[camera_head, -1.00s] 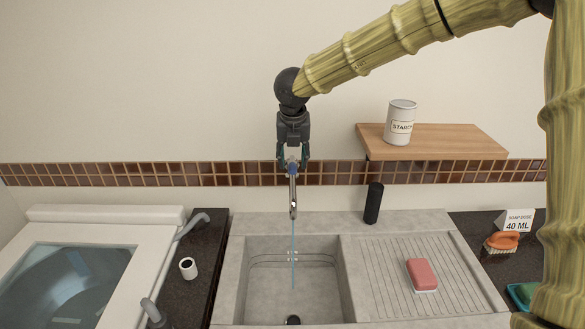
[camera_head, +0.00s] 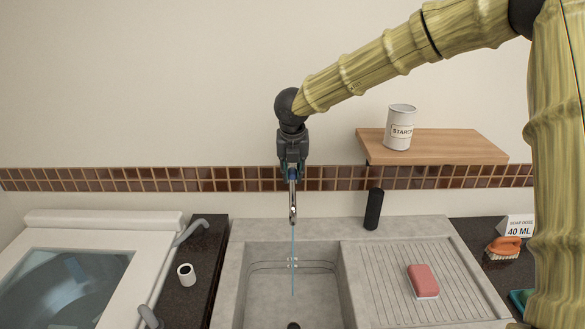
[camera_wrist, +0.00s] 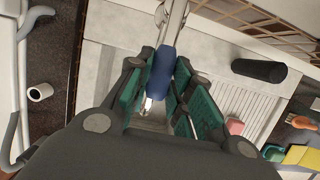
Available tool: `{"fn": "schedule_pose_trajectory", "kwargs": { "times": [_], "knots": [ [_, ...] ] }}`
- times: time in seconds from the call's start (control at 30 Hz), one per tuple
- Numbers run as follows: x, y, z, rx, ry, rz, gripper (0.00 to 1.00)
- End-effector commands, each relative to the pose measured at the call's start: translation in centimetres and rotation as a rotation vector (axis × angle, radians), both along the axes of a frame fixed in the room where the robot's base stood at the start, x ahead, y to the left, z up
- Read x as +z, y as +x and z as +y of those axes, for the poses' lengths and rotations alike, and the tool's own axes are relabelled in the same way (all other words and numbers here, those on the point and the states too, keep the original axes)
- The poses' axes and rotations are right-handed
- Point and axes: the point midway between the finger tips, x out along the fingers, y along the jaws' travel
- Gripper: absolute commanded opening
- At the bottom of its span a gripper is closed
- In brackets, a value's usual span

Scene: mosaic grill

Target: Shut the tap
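The metal tap (camera_head: 292,208) stands at the back of the grey stone sink (camera_head: 236,270). A thin blue stream of water (camera_head: 293,265) runs from its spout into the basin. The tap's blue handle (camera_wrist: 162,68) lies between the green finger pads of my gripper (camera_head: 292,176) in the wrist view. My gripper points down from above, and its fingers look closed in on both sides of the handle. The fingers hide part of the handle in the head view.
A wooden shelf (camera_head: 440,150) with a starch can (camera_head: 400,128) is right of my gripper. A black cylinder (camera_head: 374,209) stands behind the ribbed drainboard (camera_head: 385,290), which holds a pink soap bar (camera_head: 423,281). A white-lidded washing tub (camera_head: 105,220) is at left.

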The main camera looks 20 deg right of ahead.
Motion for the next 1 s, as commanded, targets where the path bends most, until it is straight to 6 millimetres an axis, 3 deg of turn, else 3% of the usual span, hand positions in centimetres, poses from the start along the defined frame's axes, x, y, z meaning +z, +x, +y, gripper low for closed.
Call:
{"fn": "schedule_pose_trajectory", "kwargs": {
  "times": [0.6,0.63,0.73,1.0],
  "knots": [
    [-1.5,0.0,-0.1,0.0,-0.001,0.001,0.07],
    [-1.3,0.0,0.0,0.0,-0.001,0.001,0.27],
    [-1.3,0.0,0.0,0.0,-0.001,0.001,0.45],
    [-1.2,0.0,0.0,0.0,0.0,0.0,0.46]
  ]
}}
